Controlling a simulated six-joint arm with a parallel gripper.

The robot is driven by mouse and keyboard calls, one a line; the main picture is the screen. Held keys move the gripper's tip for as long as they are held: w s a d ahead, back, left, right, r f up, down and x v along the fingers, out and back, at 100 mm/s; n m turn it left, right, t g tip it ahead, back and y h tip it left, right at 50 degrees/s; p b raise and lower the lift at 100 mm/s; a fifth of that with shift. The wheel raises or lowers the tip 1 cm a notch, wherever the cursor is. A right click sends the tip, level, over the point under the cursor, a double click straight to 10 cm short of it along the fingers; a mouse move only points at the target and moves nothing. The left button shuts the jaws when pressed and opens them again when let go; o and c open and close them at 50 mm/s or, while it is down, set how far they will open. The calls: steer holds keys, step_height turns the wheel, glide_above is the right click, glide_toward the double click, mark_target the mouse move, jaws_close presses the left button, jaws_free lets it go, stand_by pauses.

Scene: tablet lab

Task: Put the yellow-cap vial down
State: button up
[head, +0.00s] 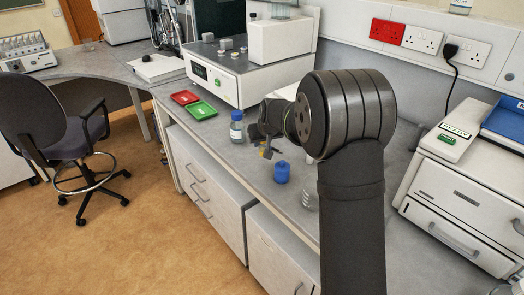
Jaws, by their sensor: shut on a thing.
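My gripper (264,141) is over the grey bench, in the middle of the head view. It is shut on the yellow-cap vial (267,152), of which only a small yellow part shows clearly below the fingers. The vial's body is too small and too covered to make out. I cannot tell whether the vial touches the bench.
A blue-capped bottle (237,127) stands just left of my gripper. A blue object (282,172) stands just right and nearer. A clear glass piece (310,198) is by my arm. Red (185,97) and green (202,111) trays lie behind, before a white instrument (242,79).

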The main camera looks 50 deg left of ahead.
mark_target(262, 149)
steer(key=shift+f, duration=2)
steer(key=shift+f, duration=0.1)
steer(key=o, duration=1)
steer(key=shift+f, duration=0.1)
steer(key=shift+r, duration=0.45)
steer(key=v, duration=1.1)
steer(key=shift+d+r, duration=0.15)
steer(key=shift+d, duration=0.05)
